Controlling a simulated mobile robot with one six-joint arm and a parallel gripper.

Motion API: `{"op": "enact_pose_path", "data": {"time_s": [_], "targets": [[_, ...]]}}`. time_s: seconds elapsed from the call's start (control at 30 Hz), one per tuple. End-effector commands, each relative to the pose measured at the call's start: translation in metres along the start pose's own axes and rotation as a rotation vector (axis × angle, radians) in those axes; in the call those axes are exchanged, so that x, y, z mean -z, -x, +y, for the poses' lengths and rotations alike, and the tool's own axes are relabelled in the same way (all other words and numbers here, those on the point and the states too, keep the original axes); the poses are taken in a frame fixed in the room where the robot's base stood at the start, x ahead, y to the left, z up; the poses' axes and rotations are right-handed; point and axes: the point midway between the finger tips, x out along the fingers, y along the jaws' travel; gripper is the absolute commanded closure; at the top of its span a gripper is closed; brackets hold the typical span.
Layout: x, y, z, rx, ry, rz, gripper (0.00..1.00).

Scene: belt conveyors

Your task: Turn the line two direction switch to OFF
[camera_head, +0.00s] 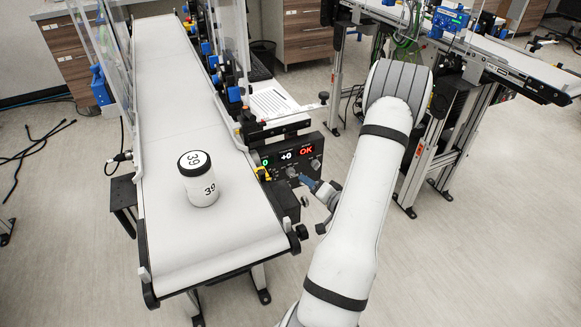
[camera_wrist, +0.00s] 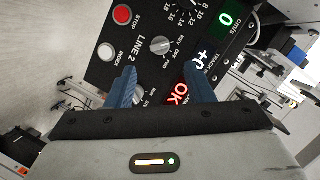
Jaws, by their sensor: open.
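The black line 2 control panel (camera_head: 283,153) sits at the right side of the near conveyor; it fills the upper wrist view (camera_wrist: 120,70). The direction switch (camera_wrist: 160,45) is a round grey knob beside the REV, OFF and FWD labels. I cannot tell which label it points to. My gripper (camera_wrist: 163,72) is open and empty in front of the panel, its two blue fingers apart. The switch lies above the fingertips in the wrist view, with no contact visible. In the head view, my gripper (camera_head: 308,182) is close to the panel's lower right.
The panel also has a red STOP button (camera_wrist: 122,15), a white INDEX button (camera_wrist: 105,52) and lit displays (camera_wrist: 224,20). A white jar marked 39 (camera_head: 202,190) stands on the conveyor belt (camera_head: 190,255). Another conveyor (camera_head: 510,62) stands at upper right.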

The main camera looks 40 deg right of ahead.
Motion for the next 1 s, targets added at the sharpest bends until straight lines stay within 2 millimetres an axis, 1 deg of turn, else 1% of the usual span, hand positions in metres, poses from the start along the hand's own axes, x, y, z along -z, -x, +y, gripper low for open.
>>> {"op": "enact_pose_path", "data": {"time_s": [0.3,0.4,0.5,0.63,0.87,1.0], "targets": [[0.002,-0.044,0.001,-0.003,-0.001,0.004,0.52],[0.004,-0.057,0.002,-0.005,-0.002,0.007,0.52],[0.004,-0.065,0.003,-0.007,-0.003,0.01,0.52],[0.005,-0.07,0.004,-0.008,-0.003,0.012,0.52],[0.005,-0.07,0.005,-0.009,-0.003,0.013,0.53],[0.005,-0.07,0.005,-0.009,-0.004,0.013,0.65]]}}
